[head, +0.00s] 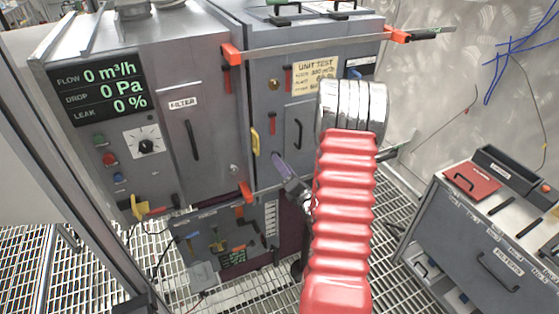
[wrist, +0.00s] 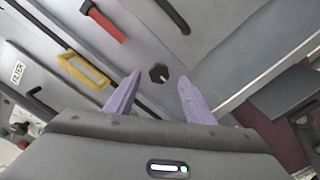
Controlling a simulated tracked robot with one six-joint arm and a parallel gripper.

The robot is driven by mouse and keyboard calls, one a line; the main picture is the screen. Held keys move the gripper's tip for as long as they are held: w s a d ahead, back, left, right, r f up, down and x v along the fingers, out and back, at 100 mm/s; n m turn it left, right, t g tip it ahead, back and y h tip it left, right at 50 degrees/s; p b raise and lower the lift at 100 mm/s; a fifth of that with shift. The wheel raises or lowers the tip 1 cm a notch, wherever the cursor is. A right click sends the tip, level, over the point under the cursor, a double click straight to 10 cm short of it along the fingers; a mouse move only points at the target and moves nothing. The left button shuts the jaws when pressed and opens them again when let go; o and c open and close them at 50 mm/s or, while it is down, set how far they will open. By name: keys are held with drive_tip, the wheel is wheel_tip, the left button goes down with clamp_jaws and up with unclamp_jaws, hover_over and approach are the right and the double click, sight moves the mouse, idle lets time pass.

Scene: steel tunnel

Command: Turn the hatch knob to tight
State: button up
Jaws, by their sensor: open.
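A small dark hexagonal knob (wrist: 158,73) with a light pointer mark is on the grey panel in the wrist view. I take it for the hatch knob. My gripper (wrist: 159,84) has two purple fingers, spread apart. The knob shows between and just beyond their tips, and neither finger visibly touches it. In the head view my gripper (head: 279,158) is at the lower part of the right cabinet's hatch door (head: 272,110). The knob cannot be made out there. No tight mark is readable in either view.
A yellow handle (head: 255,140) is left of my gripper, and a black handle (head: 296,134) is above it. A grey rail with red ends (head: 310,46) crosses the cabinet top. The display (head: 97,88) reads zero flow, drop and leak. A filter box (head: 485,240) stands at right.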

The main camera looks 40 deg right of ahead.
drive_tip(key=shift+x, duration=1.9)
drive_tip(key=shift+c, duration=0.2)
drive_tip(key=c, duration=0.9)
drive_tip(key=shift+s+d, duration=0.1)
drive_tip(key=shift+d, duration=0.2)
drive_tip(key=shift+c, duration=0.5)
drive_tip(key=shift+a, duration=0.15)
drive_tip(key=shift+m, duration=0.3)
